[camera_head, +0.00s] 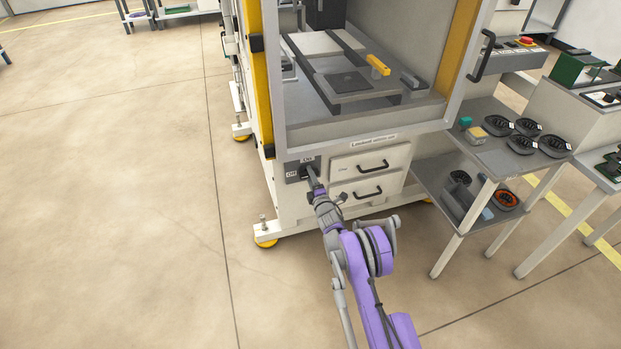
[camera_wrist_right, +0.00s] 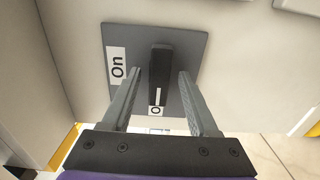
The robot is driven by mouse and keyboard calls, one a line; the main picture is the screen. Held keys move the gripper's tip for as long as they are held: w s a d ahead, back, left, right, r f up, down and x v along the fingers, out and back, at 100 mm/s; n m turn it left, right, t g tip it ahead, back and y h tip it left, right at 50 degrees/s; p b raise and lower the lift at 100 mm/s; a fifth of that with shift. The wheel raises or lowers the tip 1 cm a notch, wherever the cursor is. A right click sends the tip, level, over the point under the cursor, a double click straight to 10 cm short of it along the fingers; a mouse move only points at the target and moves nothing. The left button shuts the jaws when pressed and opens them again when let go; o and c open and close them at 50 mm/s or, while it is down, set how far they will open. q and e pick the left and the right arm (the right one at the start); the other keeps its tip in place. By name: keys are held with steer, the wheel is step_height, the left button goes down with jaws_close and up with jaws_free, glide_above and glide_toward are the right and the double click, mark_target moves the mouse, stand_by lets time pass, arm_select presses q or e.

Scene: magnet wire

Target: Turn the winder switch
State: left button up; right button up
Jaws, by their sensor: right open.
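The winder switch is a grey plate (camera_head: 291,168) low on the front left of the machine cabinet. In the right wrist view, the plate (camera_wrist_right: 192,45) carries a black knob (camera_wrist_right: 161,62) with a white line. The line points at a partly hidden label starting with "O" at the bottom; the "On" label (camera_wrist_right: 118,66) is to the left. My right gripper (camera_head: 310,174) is at the switch. In the wrist view, the open fingers (camera_wrist_right: 160,76) stand either side of the knob with a visible gap on each side. My left gripper is out of view.
Two drawers with black handles (camera_head: 373,166) are just right of the switch. The winder cabinet (camera_head: 365,131) rises above. A shelf table (camera_head: 495,160) with several dark spools stands to the right. The floor (camera_head: 120,200) at left is clear.

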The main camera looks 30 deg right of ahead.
jaws_close()
stand_by(0.5)
steer(key=m+b, duration=0.5)
steer(key=m, duration=1.3)
stand_by(0.6)
